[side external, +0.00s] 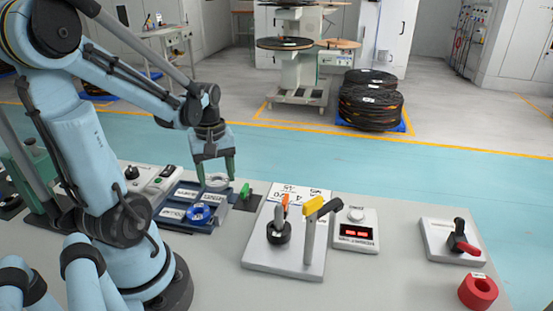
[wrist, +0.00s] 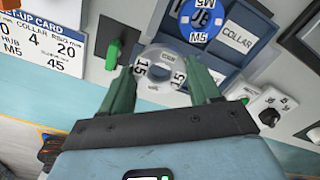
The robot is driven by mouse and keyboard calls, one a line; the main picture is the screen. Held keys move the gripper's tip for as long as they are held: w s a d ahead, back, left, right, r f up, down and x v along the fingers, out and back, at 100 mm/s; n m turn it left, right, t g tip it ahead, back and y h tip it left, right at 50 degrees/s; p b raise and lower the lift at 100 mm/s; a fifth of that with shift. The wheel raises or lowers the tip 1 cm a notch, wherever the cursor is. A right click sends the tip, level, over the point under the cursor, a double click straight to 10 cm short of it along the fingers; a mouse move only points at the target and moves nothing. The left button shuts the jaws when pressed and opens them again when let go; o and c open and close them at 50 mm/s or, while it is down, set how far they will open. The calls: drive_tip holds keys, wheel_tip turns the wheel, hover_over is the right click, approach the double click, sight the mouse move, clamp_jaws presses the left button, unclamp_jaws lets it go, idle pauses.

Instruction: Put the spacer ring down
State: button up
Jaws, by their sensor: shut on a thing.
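The spacer ring (wrist: 160,68) is a pale, whitish ring with dark markings, seen between my green fingertips in the wrist view. It also shows in the side view (side external: 217,182). My gripper (side external: 214,175) is shut on it and points down over the back right part of the blue compartment tray (side external: 222,218). In the wrist view the ring covers part of the tray's near edge. I cannot tell how high it is above the tray. A blue ring (side external: 199,213) lies in a front compartment beside a label reading COLLAR (wrist: 237,38).
A green-handled part (side external: 245,190) stands just right of the tray. A set-up card (wrist: 45,45) lies nearby.

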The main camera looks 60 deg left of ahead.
sight(214, 197)
drive_tip(key=a+f, duration=0.2)
drive_tip(key=a, duration=0.1)
drive_tip(key=shift+s, duration=0.35)
drive_tip(key=shift+f, duration=1.9)
drive_tip(key=shift+w+f, duration=0.1)
drive_tip(key=shift+f, duration=0.5)
drive_tip(key=o, duration=1.1)
drive_tip(key=shift+c, duration=0.2)
wheel_tip(214, 197, up, 13)
drive_tip(key=shift+d, duration=0.1)
drive_tip(key=shift+w+d+r, duration=0.1)
drive_tip(key=shift+d, duration=0.15)
drive_tip(key=w+d+m+t, duration=0.2)
drive_tip(key=d+m, duration=0.3)
drive_tip(key=d, duration=0.1)
drive_tip(key=w+d+m+t, duration=0.2)
drive_tip(key=w+d+m, duration=0.1)
drive_tip(key=d+m, duration=0.2)
drive_tip(key=w+d+r+m+t, duration=0.1)
drive_tip(key=w+d+m+t, duration=0.2)
drive_tip(key=d+m, duration=0.3)
drive_tip(key=shift+d, duration=1.4)
